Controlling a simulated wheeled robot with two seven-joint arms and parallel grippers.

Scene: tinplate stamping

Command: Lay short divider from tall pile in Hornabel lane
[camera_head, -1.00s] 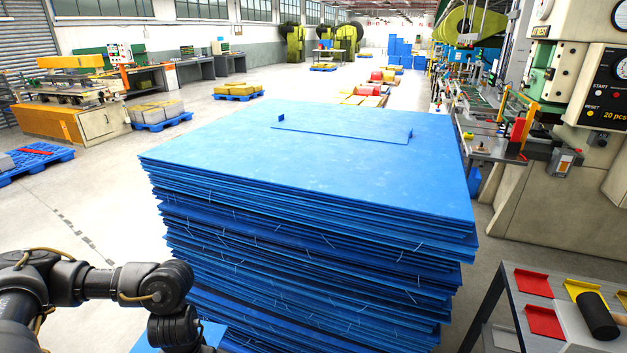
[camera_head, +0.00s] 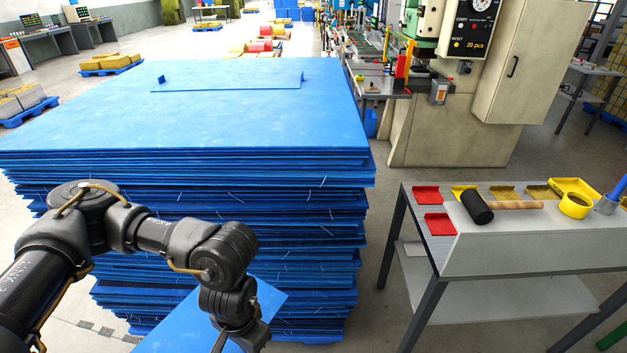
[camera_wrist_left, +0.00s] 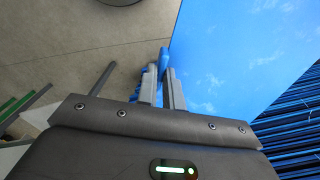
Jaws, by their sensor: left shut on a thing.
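The tall pile (camera_head: 240,190) of blue sheets fills the middle of the head view. A low blue strip with upright ends (camera_head: 230,86) lies on its top. My left gripper (camera_wrist_left: 163,88) is shut on a blue divider (camera_wrist_left: 235,55), held at its edge. The divider also shows low in the head view (camera_head: 183,328), in front of the pile and partly behind my left wrist. The fingertips are below the frame there. My right gripper is not in view. I cannot make out which place is the Hornabel lane.
A grey work table (camera_head: 530,240) stands to the right with a black mallet (camera_head: 478,207), red and yellow pieces and a yellow ring (camera_head: 575,205). A press with a cabinet (camera_head: 510,60) stands behind it. Open floor lies between table and pile.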

